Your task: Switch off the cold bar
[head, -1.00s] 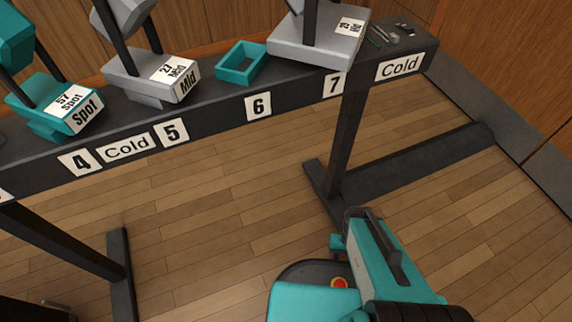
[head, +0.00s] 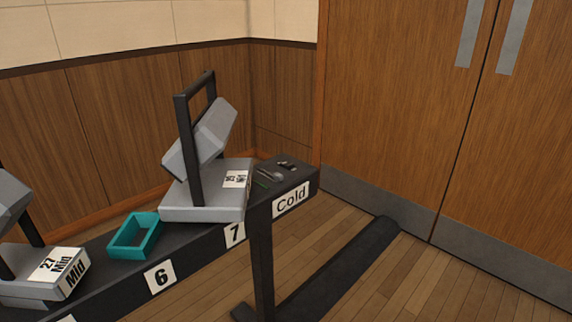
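A long dark bench or bar (head: 115,284) runs from the lower left to the middle. A "Cold" label (head: 291,200) is on its front edge near the right end. Number plates 7 (head: 234,235) and 6 (head: 160,278) are farther left. A large grey lamp-like unit (head: 205,204) with a tilted head in a black yoke stands above the 7, its small label too small to read. Another grey unit marked "27" and "Mid" (head: 45,285) is cut off at the left edge. No fader or switch can be made out. My gripper is not in view.
An open teal tray (head: 133,237) sits on the bench between the grey units. Small tools (head: 270,175) lie at its right end. Wooden double doors (head: 400,110) fill the right. A dark floor foot (head: 335,267) sticks out; floor beyond is clear.

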